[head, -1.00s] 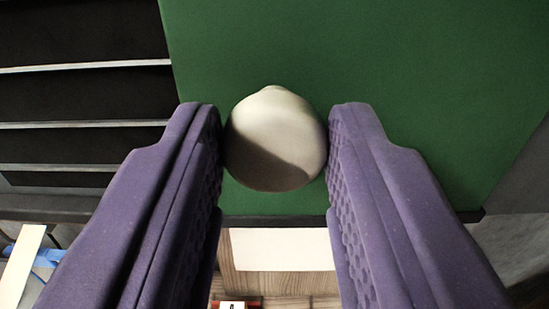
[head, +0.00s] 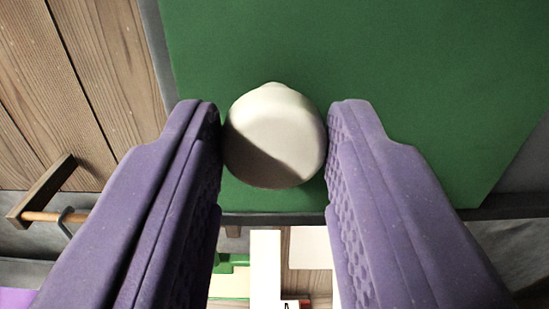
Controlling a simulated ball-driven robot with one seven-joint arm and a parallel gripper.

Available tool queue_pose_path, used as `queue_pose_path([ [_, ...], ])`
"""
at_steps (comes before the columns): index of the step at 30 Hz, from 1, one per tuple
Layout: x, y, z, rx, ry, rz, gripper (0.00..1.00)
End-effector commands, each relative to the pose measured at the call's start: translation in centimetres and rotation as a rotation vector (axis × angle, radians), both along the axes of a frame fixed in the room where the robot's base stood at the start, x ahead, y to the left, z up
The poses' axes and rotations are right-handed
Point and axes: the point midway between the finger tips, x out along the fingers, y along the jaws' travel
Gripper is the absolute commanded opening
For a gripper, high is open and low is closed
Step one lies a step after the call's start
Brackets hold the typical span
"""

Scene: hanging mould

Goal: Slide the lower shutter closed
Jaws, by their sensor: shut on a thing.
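The lower shutter is a flat green panel (head: 420,80) filling the upper middle and right of the head view. A pale rounded knob (head: 274,135) stands out from it. My gripper (head: 274,145) has its two purple fingers on either side of the knob, shut on it. The knob hides part of the panel behind it. A narrow grey strip (head: 157,60) runs along the panel's left edge, with no dark slatted opening showing there.
Wooden planks (head: 85,70) lie left of the panel. A dark bracket with a wooden rod (head: 45,200) sticks out at lower left. A dark rail (head: 290,217) runs below the panel. Green and white pieces (head: 265,265) show lower down, between my fingers.

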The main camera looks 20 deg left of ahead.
Motion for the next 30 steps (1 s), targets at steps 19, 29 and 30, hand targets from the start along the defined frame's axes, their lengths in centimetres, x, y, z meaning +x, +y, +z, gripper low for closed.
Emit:
queue_pose_path([
  [19, -0.1, 0.5, 0.0, 0.0, 0.001, 0.001, 0.6],
  [29, -1.9, 0.0, 0.1, 0.0, -0.001, 0.0, 0.6],
  [30, -2.7, -0.2, 0.1, 0.0, -0.002, 0.0, 0.6],
])
